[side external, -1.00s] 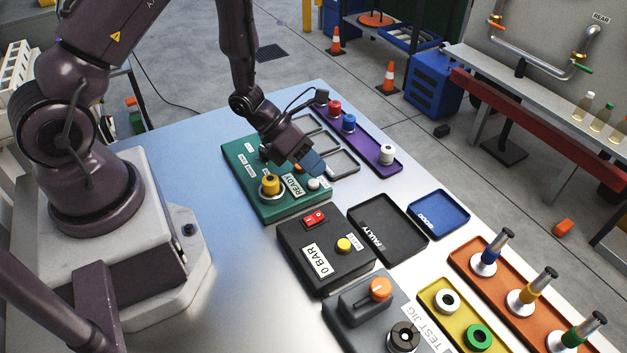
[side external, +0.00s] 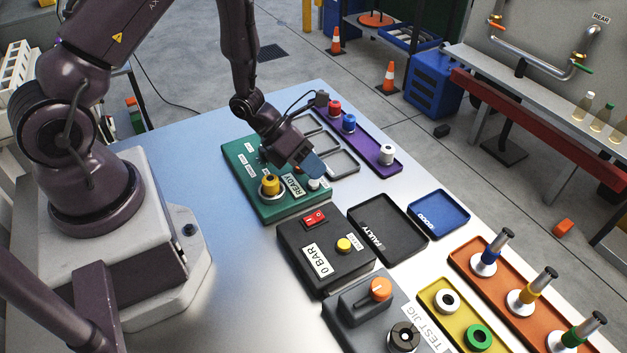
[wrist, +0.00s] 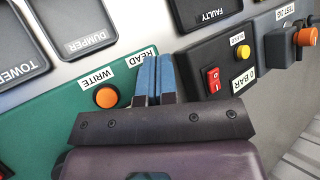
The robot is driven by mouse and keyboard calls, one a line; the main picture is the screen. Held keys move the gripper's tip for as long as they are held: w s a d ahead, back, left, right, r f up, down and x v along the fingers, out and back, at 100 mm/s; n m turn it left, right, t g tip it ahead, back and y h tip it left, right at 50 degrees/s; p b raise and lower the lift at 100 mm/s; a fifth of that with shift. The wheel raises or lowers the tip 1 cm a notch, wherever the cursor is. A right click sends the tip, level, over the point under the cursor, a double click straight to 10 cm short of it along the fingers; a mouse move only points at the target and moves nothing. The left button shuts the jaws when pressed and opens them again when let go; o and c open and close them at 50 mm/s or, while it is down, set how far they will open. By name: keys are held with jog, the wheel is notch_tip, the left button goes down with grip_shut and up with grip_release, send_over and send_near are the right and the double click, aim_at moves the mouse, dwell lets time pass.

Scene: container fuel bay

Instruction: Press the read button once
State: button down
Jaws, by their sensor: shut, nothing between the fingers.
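The green box (side external: 262,203) stands on the table with a READY display (side external: 295,186) and a yellow-topped fitting (side external: 270,184). In the wrist view the READ label (wrist: 142,57) lies just beyond my fingertips. The read button itself is hidden behind the fingers there. To its left are an orange button (wrist: 106,97) and its WRITE label (wrist: 98,77). My gripper (side external: 313,168), with blue fingers, is shut and empty, pointing down over the box's right-hand part; its fingers also show in the wrist view (wrist: 153,72). I cannot tell whether the tips touch the button.
A dark 0 BAR box (side external: 297,268) with a red switch and yellow button stands close by. The FAULTY tray (side external: 372,218), blue GOOD tray (side external: 440,199) and purple tray (side external: 365,137) with several coloured pieces lie around. The test jig (side external: 347,328) is nearer.

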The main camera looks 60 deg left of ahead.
jog(key=shift+f, duration=0.55)
dwell(0.5)
dwell(0.4)
jog(key=shift+r, duration=0.85)
jog(key=shift+r, duration=2.5)
